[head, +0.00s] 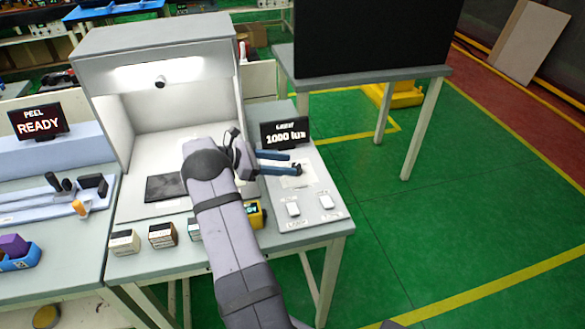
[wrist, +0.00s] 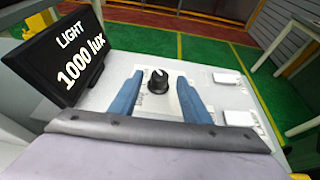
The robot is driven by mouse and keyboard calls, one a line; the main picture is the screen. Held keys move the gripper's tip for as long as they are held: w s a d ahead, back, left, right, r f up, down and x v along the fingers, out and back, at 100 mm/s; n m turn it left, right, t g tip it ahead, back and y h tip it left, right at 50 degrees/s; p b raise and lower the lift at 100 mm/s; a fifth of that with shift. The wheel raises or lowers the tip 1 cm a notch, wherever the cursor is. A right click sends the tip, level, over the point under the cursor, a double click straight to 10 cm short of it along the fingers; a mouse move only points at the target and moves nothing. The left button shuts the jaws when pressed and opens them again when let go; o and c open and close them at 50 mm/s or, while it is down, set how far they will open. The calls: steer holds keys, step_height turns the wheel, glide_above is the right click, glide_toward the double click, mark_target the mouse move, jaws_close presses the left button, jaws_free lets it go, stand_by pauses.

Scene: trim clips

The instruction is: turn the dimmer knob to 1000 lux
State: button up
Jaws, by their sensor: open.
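The dimmer knob (wrist: 158,81) is black with a white pointer mark and stands on a pale plate. In the wrist view it sits between and beyond the two blue fingers of my gripper (wrist: 158,92), with a gap on each side. My gripper (head: 279,162) is open and empty at the right end of the bench in the head view, where the knob is hard to make out beside the fingers. The light display (wrist: 66,57) reads 1000 lux; it also shows in the head view (head: 285,134).
Two white switches (head: 293,208) (head: 326,201) sit on the panel in front of the knob. A white light booth (head: 165,90) stands to the left with a dark tile (head: 165,187) inside. Several small boxes (head: 163,235) line the front edge. Green floor lies right of the bench.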

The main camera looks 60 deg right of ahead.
steer(key=shift+b+v, duration=0.3)
steer(key=shift+v, duration=1.05)
